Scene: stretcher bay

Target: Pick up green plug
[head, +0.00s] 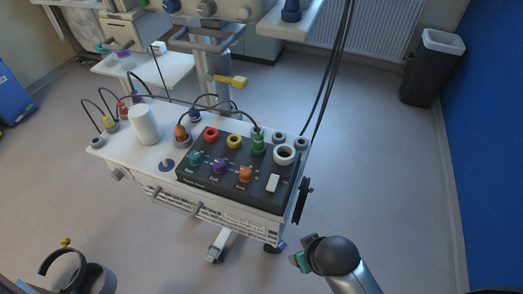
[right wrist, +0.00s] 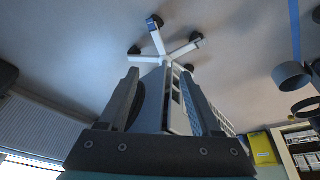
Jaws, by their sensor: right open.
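The green plug (head: 258,143) stands upright in the black socket panel (head: 225,185) on top of the white cart, near the panel's back right. A black cable arches from its top to the left. My right gripper (right wrist: 158,105) is open and empty in the right wrist view, with the cart's side and legs seen beyond its fingers. In the head view its teal base shows at the lower right, in front of and right of the cart, well apart from the plug; its fingers are hidden there. The plug cannot be made out in the right wrist view. My left gripper is not seen.
A white cylinder (head: 144,124) is on the cart's left. Cables hang behind the cart's right side. A bin (head: 432,68) is at the far right; the floor right of the cart is clear.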

